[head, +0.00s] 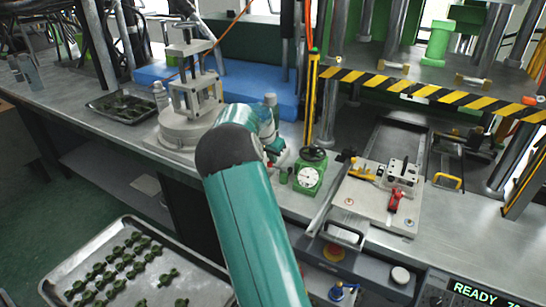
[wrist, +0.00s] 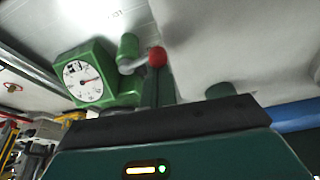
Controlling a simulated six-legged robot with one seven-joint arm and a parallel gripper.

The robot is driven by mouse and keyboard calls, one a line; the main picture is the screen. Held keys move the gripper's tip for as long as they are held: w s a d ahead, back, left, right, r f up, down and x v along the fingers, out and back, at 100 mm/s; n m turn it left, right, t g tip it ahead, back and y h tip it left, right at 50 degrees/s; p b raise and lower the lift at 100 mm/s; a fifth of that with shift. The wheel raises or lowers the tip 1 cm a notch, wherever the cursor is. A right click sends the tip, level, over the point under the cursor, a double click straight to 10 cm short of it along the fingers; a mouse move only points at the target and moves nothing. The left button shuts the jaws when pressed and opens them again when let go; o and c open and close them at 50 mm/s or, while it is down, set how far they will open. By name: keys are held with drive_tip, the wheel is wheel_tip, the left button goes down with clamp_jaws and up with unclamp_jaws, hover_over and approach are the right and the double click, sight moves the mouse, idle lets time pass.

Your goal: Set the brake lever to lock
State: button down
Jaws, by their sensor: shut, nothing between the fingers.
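A short grey lever with a red ball knob (wrist: 157,57) shows in the wrist view, joined to a small green post (wrist: 128,47) beside a green box with a white dial (wrist: 84,80). I take this for the brake lever; no lock mark is readable. In the head view the green dial box (head: 308,177) stands on the bench, and only a speck of red shows by my gripper. My gripper (wrist: 158,88) is shut and empty, its fingers close to the red knob; I cannot tell whether they touch. In the head view my arm partly hides the lever.
Right of the dial box is a plate with a red clamp (head: 395,201) and a yellow handle (head: 361,173). A grey stand (head: 192,100) is behind my arm at left. A tray of small green parts (head: 130,255) lies low at front left. A striped press bar (head: 430,93) crosses the right.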

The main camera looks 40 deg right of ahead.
drive_tip(key=n, duration=0.2)
drive_tip(key=s+a+n+t, duration=0.1)
drive_tip(key=n, duration=0.1)
drive_tip(key=shift+a+y, duration=0.2)
drive_tip(key=shift+y, duration=0.1)
drive_tip(key=s+n, duration=0.1)
drive_tip(key=n, duration=0.1)
drive_tip(key=s+a+n+t+y, duration=0.1)
drive_tip(key=n, duration=0.4)
drive_tip(key=shift+s+a+t+y, duration=0.3)
drive_tip(key=shift+s+t+y, duration=0.1)
drive_tip(key=shift+s, duration=0.3)
drive_tip(key=shift+w, duration=0.1)
